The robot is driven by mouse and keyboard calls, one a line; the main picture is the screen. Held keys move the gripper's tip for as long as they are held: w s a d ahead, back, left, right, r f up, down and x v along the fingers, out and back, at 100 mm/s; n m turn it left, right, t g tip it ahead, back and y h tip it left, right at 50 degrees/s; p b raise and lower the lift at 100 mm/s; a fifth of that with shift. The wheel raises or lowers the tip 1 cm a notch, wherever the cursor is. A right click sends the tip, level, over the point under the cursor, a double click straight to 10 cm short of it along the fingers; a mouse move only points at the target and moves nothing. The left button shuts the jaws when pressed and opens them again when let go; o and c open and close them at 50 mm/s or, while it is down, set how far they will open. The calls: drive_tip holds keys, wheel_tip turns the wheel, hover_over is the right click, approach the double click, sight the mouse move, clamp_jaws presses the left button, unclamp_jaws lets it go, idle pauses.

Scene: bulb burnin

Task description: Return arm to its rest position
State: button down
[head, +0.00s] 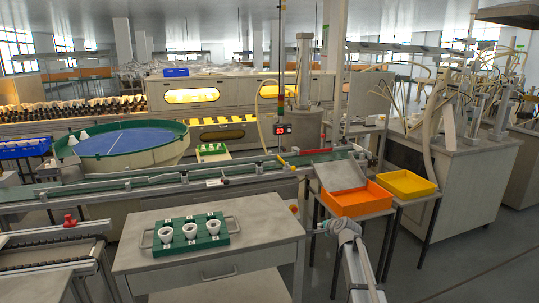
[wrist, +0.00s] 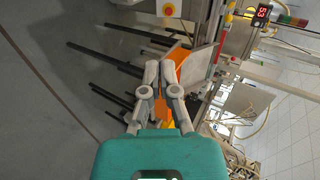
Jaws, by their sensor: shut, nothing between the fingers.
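My arm (head: 357,262) rises from the bottom edge of the head view, right of the grey cart and in front of the orange bin. My gripper (wrist: 160,84) fills the middle of the wrist view, its grey fingers close together and shut with nothing held. The teal body of the gripper hides the bottom of that view. In the head view I cannot make out the fingers clearly.
A grey cart (head: 270,258) carries a green tray (head: 222,243) with several white cups. An orange bin (head: 357,205) and a yellow bin (head: 407,184) stand to the right. A conveyor (head: 130,190) runs behind. Grey floor (head: 455,265) at the right is clear.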

drive_tip(key=s+a+f+n+g+h+b, duration=0.1)
drive_tip(key=s+f+n+g+b, duration=0.4)
drive_tip(key=s+f, duration=0.55)
drive_tip(key=s+a+f+n+g+h+b, duration=0.15)
drive_tip(key=s+f+n+b, duration=0.4)
drive_tip(key=s, duration=0.75)
drive_tip(key=s+f+n+g+h+b, duration=0.1)
drive_tip(key=s+f+n+g+b, duration=0.5)
drive_tip(key=s+f, duration=0.55)
wheel_tip(320, 180, up, 38)
drive_tip(key=m+t+p, duration=0.1)
drive_tip(key=m+p, duration=0.1)
drive_tip(key=p, duration=3.4)
drive_tip(key=shift+s+a+p, duration=0.15)
drive_tip(key=shift+s+p, duration=0.15)
drive_tip(key=shift+a+m, duration=0.1)
drive_tip(key=shift+m, duration=0.15)
